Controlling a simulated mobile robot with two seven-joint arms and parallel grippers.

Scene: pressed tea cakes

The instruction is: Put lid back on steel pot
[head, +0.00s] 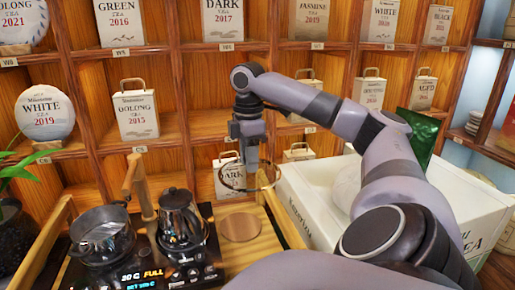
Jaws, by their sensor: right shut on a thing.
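My right gripper (252,160) hangs down in the middle of the view and is shut on a round, see-through lid (274,181) with a dark rim. It holds the lid in the air above the tea table, to the right of the pot. The steel pot (101,228) sits at the left on a black heating unit. It is open at the top, with no lid on it. My left gripper is not in view.
A dark kettle (180,214) stands just right of the pot. A round wooden disc (239,227) lies below the lid. A large white box (314,200) stands at the right. Wooden shelves (190,52) with several tea packages fill the back.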

